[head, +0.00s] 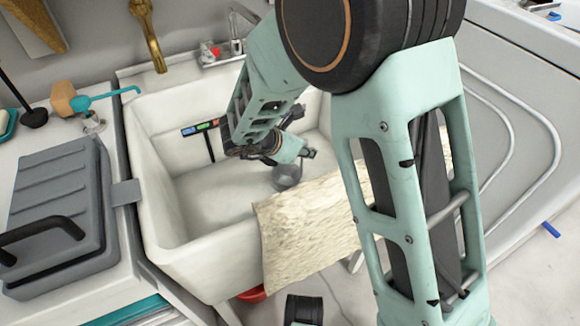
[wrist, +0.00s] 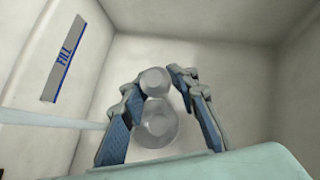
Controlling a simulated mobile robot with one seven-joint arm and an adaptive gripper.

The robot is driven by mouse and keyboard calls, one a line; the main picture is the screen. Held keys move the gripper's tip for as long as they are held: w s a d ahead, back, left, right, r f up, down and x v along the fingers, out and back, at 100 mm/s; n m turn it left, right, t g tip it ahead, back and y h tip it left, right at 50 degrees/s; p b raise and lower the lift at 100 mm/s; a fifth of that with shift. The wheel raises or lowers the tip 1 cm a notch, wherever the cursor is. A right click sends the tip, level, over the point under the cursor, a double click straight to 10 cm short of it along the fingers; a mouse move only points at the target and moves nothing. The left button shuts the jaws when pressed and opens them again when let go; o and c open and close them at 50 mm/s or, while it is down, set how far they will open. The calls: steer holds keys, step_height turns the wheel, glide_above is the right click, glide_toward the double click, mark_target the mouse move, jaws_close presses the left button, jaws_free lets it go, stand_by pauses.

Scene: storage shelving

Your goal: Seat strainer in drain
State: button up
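My gripper (wrist: 156,80) hangs down inside the white sink (wrist: 240,75). It also shows in the head view (head: 302,152). Its two blue-padded fingers are apart. Two round grey metal shapes show between them in the wrist view: a smaller disc (wrist: 155,81) at the fingertips and a larger disc (wrist: 157,126) nearer the camera. In the head view a grey rounded metal piece (head: 287,176) shows just under the gripper, low in the sink. I cannot tell which shape is the strainer and which the drain, or whether the fingers touch either.
A beige textured sheet (head: 310,228) hangs over the sink's front. A grey lidded case (head: 60,205) stands on the left counter. The sink's left floor is clear.

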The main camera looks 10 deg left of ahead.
steer(key=shift+o, duration=1.2)
steer(key=v, duration=1.2)
